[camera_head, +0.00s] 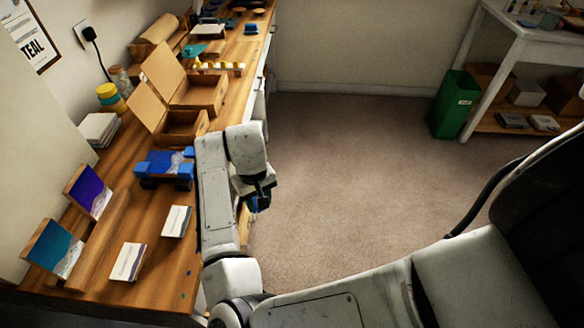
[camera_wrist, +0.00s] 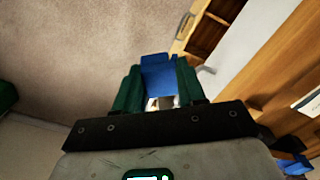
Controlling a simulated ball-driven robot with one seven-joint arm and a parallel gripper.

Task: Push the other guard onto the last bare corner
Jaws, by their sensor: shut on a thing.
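My gripper (camera_head: 258,188) hangs over the floor just off the bench's right edge. In the wrist view its two green fingers (camera_wrist: 158,72) are shut on a blue guard (camera_wrist: 157,80). The guard sticks out a little past the fingertips, and a pale gap shows below it. In the head view only a bit of dark blue shows at the fingertips.
The bench (camera_head: 120,215) holds open cardboard boxes (camera_head: 183,128), two propped resin panels (camera_head: 52,247) and white cards (camera_head: 128,262). A drawer or cabinet front lies below the bench edge. The carpet (camera_head: 340,150) is clear up to a green bin (camera_head: 455,103).

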